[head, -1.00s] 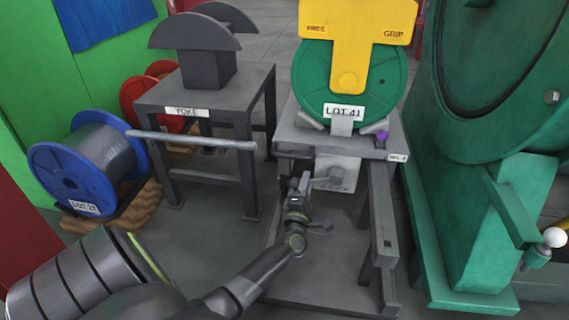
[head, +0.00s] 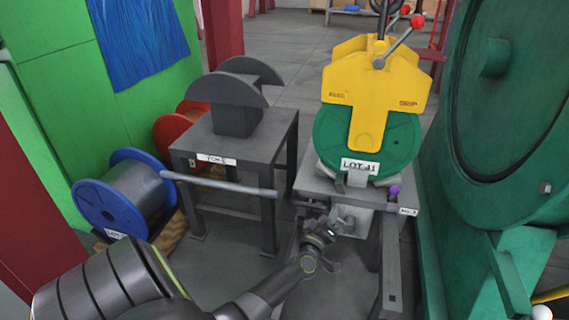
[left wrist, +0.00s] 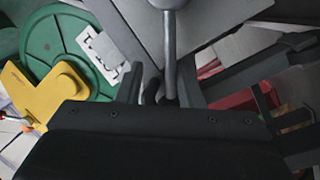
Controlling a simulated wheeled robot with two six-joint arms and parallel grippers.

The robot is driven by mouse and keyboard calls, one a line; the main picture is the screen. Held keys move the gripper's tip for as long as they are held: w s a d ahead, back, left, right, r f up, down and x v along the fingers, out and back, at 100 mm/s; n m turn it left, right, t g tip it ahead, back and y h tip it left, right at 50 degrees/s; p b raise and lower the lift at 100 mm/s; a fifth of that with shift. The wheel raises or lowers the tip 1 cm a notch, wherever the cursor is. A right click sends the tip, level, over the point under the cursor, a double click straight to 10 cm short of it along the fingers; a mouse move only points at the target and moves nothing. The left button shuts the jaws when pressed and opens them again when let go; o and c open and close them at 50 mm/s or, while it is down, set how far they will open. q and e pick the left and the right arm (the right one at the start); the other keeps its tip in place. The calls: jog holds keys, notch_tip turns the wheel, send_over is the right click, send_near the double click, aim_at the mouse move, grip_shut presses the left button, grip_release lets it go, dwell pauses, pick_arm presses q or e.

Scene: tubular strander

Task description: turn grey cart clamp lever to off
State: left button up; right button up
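The grey cart (head: 312,180) stands right of centre in the head view and carries the green reel labelled LOT 41. A grey box with the clamp lever's hub (head: 346,221) is on its near face. My left gripper (head: 318,224) is at the lever, left of that hub. In the left wrist view the grey lever rod (left wrist: 170,55) runs down between the two fingers of my left gripper (left wrist: 162,88). The fingers look apart, with a gap beside the rod. The lever's end is partly hidden by the gripper. My right gripper is not in view.
A grey table (head: 235,150) labelled YOKE stands left of the cart, with a grey bar (head: 225,186) across its front. A blue reel (head: 110,205) is farther left. A large green machine (head: 500,190) stands close on the right. A purple knob (head: 394,190) is on the cart's corner.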

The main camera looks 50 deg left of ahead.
pick_arm(q)
jog(key=r+m+p, duration=0.1)
jog(key=w+d+r+m+p, duration=0.1)
jog(key=m+p, duration=0.1)
jog(key=shift+d+r+g, duration=0.1)
jog(key=shift+d+g, duration=0.15)
jog(key=shift+g, duration=0.05)
jog(key=s+d+r+m+g+h+p, duration=0.1)
jog(key=s+d+m+g+h+p, duration=0.1)
jog(key=s+p, duration=1.2)
jog(key=s+d+r+m+g+h+p, duration=0.2)
jog(key=s+d+m+g+p, duration=0.2)
jog(key=s+p, duration=1)
jog(key=d+g+p, duration=0.1)
jog(key=d+p, duration=0.1)
jog(key=p, duration=0.1)
jog(key=shift+r, duration=0.3)
dwell(0.4)
